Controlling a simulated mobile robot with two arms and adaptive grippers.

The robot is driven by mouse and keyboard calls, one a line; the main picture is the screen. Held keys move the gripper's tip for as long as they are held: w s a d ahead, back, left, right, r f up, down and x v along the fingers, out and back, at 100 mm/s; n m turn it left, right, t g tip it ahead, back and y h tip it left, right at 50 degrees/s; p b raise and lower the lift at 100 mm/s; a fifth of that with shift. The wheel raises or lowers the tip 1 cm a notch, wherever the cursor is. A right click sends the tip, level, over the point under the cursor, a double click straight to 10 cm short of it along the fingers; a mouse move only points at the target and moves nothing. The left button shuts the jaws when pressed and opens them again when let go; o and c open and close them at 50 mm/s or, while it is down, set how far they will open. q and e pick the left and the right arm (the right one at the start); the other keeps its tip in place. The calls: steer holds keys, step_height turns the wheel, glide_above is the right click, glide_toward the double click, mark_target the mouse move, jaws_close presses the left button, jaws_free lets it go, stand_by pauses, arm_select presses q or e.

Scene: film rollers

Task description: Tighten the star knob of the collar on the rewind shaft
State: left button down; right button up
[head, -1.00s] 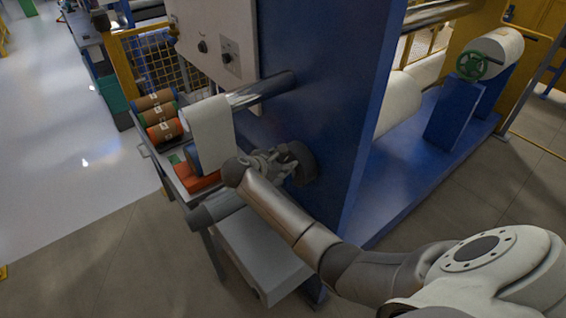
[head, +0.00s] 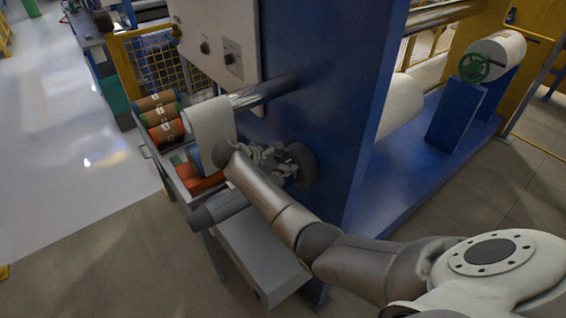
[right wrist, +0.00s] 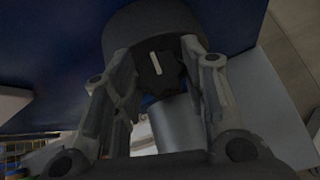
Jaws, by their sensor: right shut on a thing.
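The dark round collar (head: 303,165) sits against the blue machine panel in the head view. My right gripper (head: 276,158) is at the collar's near side. In the right wrist view the collar (right wrist: 150,24) is at the top, and the dark star knob (right wrist: 160,72) with a short white mark faces me. The right gripper's fingers (right wrist: 160,58) stand on both sides of the knob and are shut on it. A grey cylinder, seemingly the rewind shaft (right wrist: 177,124), runs below the knob. My gripper hides the knob in the head view. My left gripper is not in view.
A grey roller end (head: 218,207) and a grey box (head: 262,252) are below my wrist. White film (head: 210,125) hangs from the upper roller (head: 265,92). A cart (head: 150,152) with coloured rolls stands left. The blue panel (head: 345,130) is close on the right.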

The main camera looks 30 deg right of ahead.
steer(key=o, duration=1)
steer(key=v, duration=1.2)
steer(key=shift+d, duration=0.1)
steer(key=shift+s+f, duration=0.1)
